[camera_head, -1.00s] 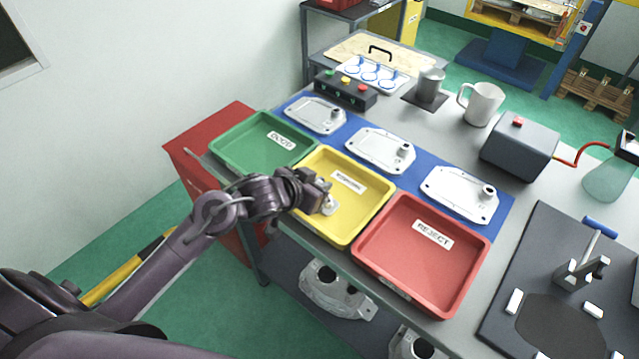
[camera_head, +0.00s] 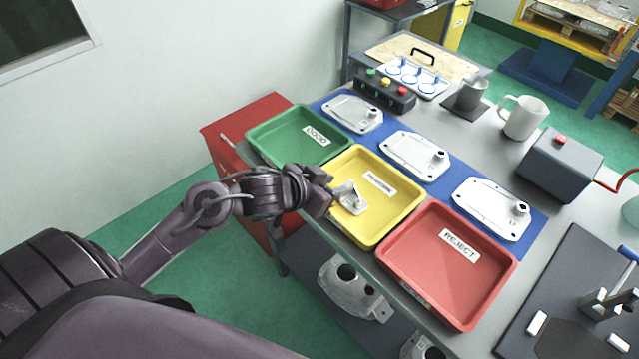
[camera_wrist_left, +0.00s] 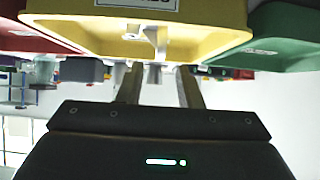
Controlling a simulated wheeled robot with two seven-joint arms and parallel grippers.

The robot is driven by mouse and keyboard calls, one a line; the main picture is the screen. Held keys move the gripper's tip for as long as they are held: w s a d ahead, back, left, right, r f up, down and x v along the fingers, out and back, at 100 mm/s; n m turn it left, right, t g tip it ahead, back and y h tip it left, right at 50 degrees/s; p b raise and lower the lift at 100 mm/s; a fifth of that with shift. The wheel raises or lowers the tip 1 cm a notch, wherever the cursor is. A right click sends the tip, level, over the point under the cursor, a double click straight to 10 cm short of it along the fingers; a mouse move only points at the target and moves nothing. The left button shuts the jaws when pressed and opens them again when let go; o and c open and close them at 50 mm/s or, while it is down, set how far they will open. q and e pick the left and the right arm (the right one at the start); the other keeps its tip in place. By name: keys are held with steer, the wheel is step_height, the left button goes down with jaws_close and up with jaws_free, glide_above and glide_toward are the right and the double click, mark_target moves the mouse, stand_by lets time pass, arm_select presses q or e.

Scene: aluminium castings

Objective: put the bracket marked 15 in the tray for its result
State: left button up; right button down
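A small light-grey bracket (camera_head: 350,197) lies in the left part of the yellow tray (camera_head: 392,222); its number cannot be read. My left gripper (camera_head: 328,192) is at the tray's left rim, just left of the bracket. In the left wrist view its two fingers (camera_wrist_left: 159,72) stand apart with a gap between them, and the bracket (camera_wrist_left: 157,36) shows beyond the fingertips against the yellow tray (camera_wrist_left: 80,32). The green tray (camera_head: 262,147) is labelled GOOD and the red tray (camera_head: 450,300) REJECT. The yellow tray's label is blurred. My right gripper is out of view.
Flat castings (camera_head: 415,153) lie on a blue mat (camera_head: 455,178) behind the trays. A dark fixture plate (camera_head: 575,275) is at right.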

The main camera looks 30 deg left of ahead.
arm_select(q)
steer(key=v, duration=0.5)
steer(key=shift+w, duration=0.1)
stand_by(0.3)
